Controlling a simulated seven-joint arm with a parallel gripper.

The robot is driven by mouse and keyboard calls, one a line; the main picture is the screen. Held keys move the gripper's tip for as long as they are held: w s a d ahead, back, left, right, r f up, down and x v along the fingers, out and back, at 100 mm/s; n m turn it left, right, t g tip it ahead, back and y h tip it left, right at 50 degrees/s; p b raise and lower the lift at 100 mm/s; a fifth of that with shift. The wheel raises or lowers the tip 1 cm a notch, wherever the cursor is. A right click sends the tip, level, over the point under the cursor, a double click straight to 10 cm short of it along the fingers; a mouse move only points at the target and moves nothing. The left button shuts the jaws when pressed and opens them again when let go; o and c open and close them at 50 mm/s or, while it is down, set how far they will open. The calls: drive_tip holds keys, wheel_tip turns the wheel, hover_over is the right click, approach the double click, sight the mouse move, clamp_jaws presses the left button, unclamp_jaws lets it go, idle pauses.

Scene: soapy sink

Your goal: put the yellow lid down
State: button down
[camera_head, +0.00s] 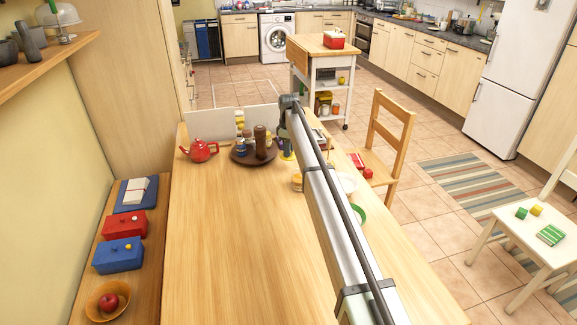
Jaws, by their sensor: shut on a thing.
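My gripper (284,140) hangs at the far end of my arm, over the far part of the wooden table (225,230). It is small in the view and partly hidden by the arm. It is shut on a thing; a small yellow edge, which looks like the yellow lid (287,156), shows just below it. I cannot tell whether the lid touches the table.
A dark round tray (240,159) with several jars and bottles stands just left of my gripper. A red teapot (200,150) stands further left. A white plate (347,183) and a yellowish round thing (297,182) lie beside my arm. The near table is clear.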

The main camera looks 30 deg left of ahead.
drive_tip(key=shift+f, duration=3.55)
drive_tip(key=shift+f, duration=0.15)
drive_tip(key=c, duration=1)
unclamp_jaws()
drive_tip(key=shift+o, duration=0.2)
wheel_tip(320, 180, up, 12)
drive_tip(key=shift+r, duration=0.15)
